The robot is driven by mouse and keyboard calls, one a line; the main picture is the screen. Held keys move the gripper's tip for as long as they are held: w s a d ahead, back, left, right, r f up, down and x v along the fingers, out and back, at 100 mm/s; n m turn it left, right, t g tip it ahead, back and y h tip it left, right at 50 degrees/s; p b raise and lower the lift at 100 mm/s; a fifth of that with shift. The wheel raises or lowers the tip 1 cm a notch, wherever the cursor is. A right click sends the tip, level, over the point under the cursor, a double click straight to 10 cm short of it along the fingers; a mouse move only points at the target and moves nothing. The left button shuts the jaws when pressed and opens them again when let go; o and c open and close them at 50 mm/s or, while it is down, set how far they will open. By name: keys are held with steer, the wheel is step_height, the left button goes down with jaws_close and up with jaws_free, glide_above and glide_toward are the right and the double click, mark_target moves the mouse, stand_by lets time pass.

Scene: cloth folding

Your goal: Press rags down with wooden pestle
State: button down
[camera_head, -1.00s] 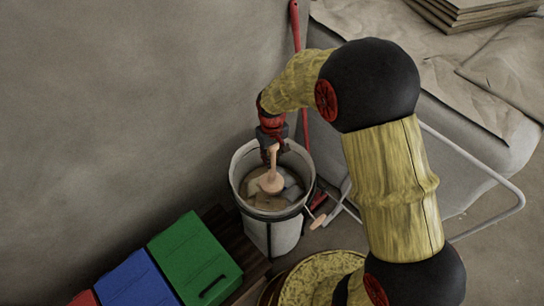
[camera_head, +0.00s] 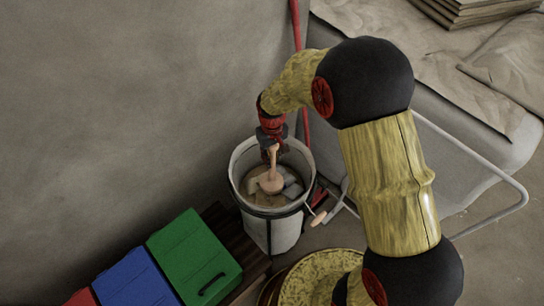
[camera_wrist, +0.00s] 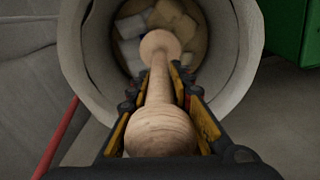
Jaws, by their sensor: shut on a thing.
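My gripper (camera_head: 272,147) is shut on the wooden pestle (camera_head: 271,183), a pale turned piece with a rounded end, held upright over the open white bucket (camera_head: 271,235). In the wrist view the pestle (camera_wrist: 159,88) runs between my gripper's fingers (camera_wrist: 160,100), with its far end down inside the bucket (camera_wrist: 238,60). Pale grey and tan rags (camera_head: 291,190) lie in the bucket around the pestle's lower end; they also show in the wrist view (camera_wrist: 131,27). I cannot tell how firmly the pestle touches them.
Green (camera_head: 194,258), blue (camera_head: 137,284) and red (camera_head: 82,298) boxes stand left of the bucket on dark wood. A plain wall (camera_head: 120,110) is behind. A red pole (camera_head: 296,25) leans behind the bucket. A yellow round lid (camera_head: 312,284) and a white metal frame (camera_head: 480,165) are to the right.

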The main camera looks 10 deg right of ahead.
steer(key=shift+f+b, duration=1.7)
steer(key=shift+f, duration=1.65)
steer(key=shift+r, duration=0.1)
steer(key=shift+r+p, duration=8.7)
steer(key=shift+r, duration=4.1)
